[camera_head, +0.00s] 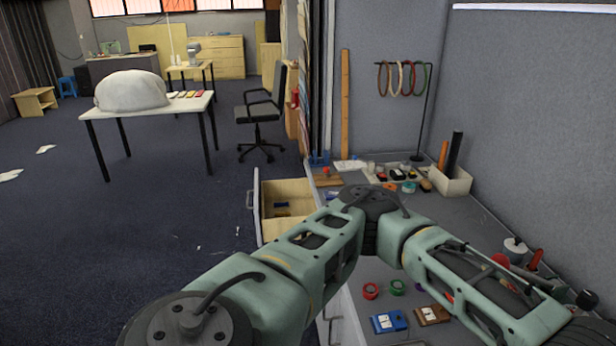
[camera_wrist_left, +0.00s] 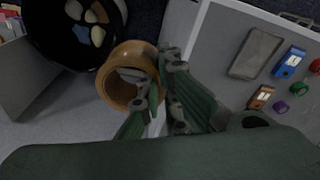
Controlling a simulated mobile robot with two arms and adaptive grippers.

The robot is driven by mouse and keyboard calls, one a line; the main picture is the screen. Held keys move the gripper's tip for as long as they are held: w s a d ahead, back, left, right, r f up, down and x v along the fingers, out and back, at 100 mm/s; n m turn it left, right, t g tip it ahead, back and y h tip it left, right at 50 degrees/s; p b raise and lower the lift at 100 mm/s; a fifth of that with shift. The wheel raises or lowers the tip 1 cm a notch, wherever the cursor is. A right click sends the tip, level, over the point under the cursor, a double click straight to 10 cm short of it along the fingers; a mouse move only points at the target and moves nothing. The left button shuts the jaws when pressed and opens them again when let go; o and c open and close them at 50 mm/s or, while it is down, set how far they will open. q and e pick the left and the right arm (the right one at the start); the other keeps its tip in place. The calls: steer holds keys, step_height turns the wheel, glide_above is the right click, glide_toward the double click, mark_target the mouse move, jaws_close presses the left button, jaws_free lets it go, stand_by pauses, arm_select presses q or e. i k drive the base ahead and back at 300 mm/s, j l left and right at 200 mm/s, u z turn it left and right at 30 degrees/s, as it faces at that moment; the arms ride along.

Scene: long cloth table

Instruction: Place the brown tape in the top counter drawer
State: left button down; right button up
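The brown tape (camera_wrist_left: 118,94) is a wide roll in the left wrist view. My left gripper (camera_wrist_left: 158,92) is shut on its wall, with one finger at the inside of the ring and one outside. The tape hangs beside the counter edge, over the floor side. In the head view an open drawer (camera_head: 287,205) with pale wood inside sticks out from the left side of the counter (camera_head: 462,213). Something small and dark lies in it. My left arm crosses in front of the counter and hides part of it; its gripper is out of the head view. My right gripper is not in view.
On the counter are a blue device (camera_head: 388,321), a brown device (camera_head: 432,315), a red roll (camera_head: 370,291) and a green roll (camera_head: 397,287). A dark round bin (camera_wrist_left: 62,40) with stone-like pieces stands near the tape in the wrist view. An office chair (camera_head: 263,112) stands beyond the drawer.

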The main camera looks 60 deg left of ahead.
mark_target(303, 214)
steer(key=i+j, duration=0.1)
steer(key=j, duration=3.15)
steer(key=i+j, duration=0.15)
steer(key=j, duration=1.5)
